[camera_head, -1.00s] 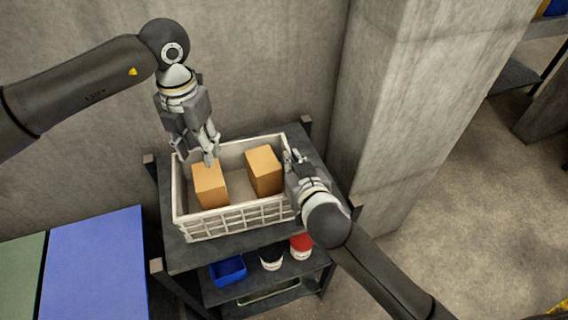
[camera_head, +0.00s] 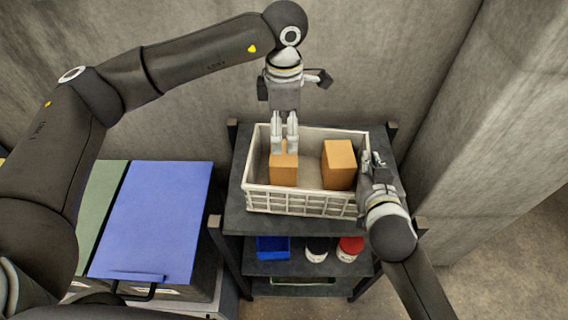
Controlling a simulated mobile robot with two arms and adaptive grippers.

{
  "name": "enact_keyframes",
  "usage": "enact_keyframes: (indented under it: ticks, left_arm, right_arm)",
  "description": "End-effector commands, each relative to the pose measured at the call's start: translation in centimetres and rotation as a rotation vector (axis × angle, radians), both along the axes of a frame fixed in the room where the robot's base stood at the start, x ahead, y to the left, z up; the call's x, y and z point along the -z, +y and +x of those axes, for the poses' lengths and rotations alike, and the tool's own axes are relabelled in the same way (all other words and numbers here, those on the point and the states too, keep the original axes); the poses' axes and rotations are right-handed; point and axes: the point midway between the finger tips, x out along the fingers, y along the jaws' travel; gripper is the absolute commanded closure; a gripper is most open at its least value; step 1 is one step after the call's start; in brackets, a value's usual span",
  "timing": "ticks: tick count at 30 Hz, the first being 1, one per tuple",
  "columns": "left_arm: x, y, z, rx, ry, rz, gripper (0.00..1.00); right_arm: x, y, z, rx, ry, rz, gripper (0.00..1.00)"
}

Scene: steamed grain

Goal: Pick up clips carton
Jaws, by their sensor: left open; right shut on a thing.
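Two plain orange-brown cartons stand in a white slatted crate (camera_head: 258,188): a left carton (camera_head: 284,178) and a right carton (camera_head: 338,165). No label shows that tells which holds clips. My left gripper (camera_head: 284,150) points down, open, with its two fingers at the top far edge of the left carton; whether they touch it cannot be told. My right gripper (camera_head: 373,168) is shut on the crate's right wall, just right of the right carton. Its fingers partly hide that wall.
The crate stands on a dark shelf unit (camera_head: 238,222). Its lower shelf holds a blue bin (camera_head: 272,248), a dark-topped jar (camera_head: 317,249) and a red-lidded jar (camera_head: 349,248). Concrete walls stand behind and right.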

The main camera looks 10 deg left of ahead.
Motion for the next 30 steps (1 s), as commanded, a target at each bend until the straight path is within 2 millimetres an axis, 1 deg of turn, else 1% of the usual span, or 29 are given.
enact_keyframes:
  ticks: [2, 5, 9, 12, 15, 20, 23, 27, 30]
  left_arm:
    - [0.3, 0.0, 0.0, 0.026, 0.002, 0.0, 0.13]
    - [1.5, 0.0, -0.1, 0.038, 0.003, 0.001, 0.13]
    - [4.1, 0.0, -0.1, 0.039, 0.004, 0.001, 0.13]
    - [5.6, 0.0, -0.1, 0.038, 0.003, 0.001, 0.13]
    - [6.5, 0.0, -0.1, 0.038, 0.002, 0.001, 0.13]
    - [7.3, 0.0, 0.0, 0.037, 0.001, 0.0, 0.13]
    - [8.4, 0.0, -0.1, 0.036, 0.002, 0.001, 0.13]
    - [10.6, 0.1, -0.1, 0.037, 0.003, 0.001, 0.13]
    - [11.8, 0.0, -0.1, 0.037, 0.002, 0.0, 0.13]
  right_arm:
    - [0.0, 0.0, 0.0, 0.0, 0.0, 0.0, 1.0]
    - [0.0, 0.0, 0.0, 0.0, 0.0, 0.0, 1.0]
    - [0.0, 0.0, 0.0, 0.0, 0.0, 0.0, 1.0]
    - [0.0, 0.0, 0.0, 0.0, 0.0, 0.0, 1.0]
    - [0.0, 0.0, 0.0, 0.0, 0.0, 0.0, 1.0]
    - [0.0, 0.0, 0.0, 0.0, 0.0, 0.0, 1.0]
    - [0.0, 0.0, 0.0, 0.0, 0.0, 0.0, 1.0]
    - [0.0, 0.0, 0.0, 0.0, 0.0, 0.0, 1.0]
    - [0.0, 0.0, 0.0, 0.0, 0.0, 0.0, 1.0]
